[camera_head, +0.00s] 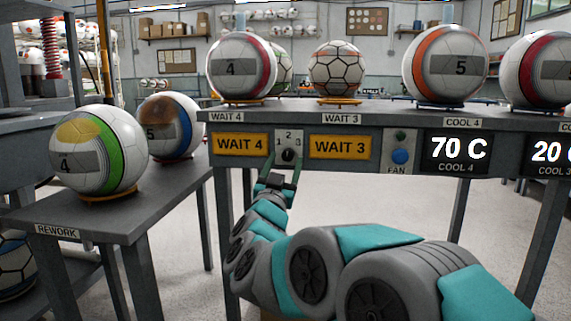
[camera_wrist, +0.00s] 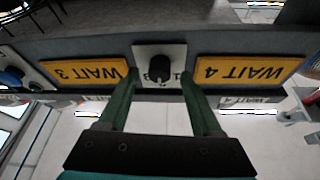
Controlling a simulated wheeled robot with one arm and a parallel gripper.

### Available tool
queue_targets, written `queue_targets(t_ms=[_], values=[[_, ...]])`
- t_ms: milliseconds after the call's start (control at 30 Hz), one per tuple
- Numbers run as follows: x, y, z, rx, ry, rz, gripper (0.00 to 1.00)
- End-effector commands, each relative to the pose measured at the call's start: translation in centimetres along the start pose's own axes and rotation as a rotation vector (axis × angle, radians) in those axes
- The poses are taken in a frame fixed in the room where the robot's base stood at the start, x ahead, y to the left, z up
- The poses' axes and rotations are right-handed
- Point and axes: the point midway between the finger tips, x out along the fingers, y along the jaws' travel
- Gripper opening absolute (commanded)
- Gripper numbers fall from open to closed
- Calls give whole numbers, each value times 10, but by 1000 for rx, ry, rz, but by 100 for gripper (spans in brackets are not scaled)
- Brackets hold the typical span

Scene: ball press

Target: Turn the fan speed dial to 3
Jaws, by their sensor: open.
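The small black dial (camera_head: 288,155) sits on a light plate marked 1, 2 and 3, between the WAIT 4 and WAIT 3 signs on the bench front. In the wrist view the dial (camera_wrist: 159,68) appears upside down, with the numbers below it partly hidden. I cannot tell surely which number it points at. My gripper (camera_head: 283,164) is in front of the plate with its green fingers apart. In the wrist view my gripper (camera_wrist: 160,76) has one fingertip on each side of the dial, with visible gaps. Contact with the plate is unclear.
A blue button (camera_head: 400,156) on a panel labelled FAN is to the right. The WAIT 4 sign (camera_head: 240,144) and WAIT 3 sign (camera_head: 339,146) flank the dial. Balls stand on the bench top (camera_head: 308,109) above. The rework table (camera_head: 150,205) is at left.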

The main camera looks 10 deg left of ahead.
Motion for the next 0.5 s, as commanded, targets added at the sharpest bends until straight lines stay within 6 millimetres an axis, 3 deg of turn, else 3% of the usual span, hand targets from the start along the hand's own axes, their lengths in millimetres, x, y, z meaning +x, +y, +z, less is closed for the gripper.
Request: queue_targets(t_ms=[333, 500], values=[[8, 0, 0, 0, 1, 0, 66], [8, 0, 0, 0, 0, 0, 48]])
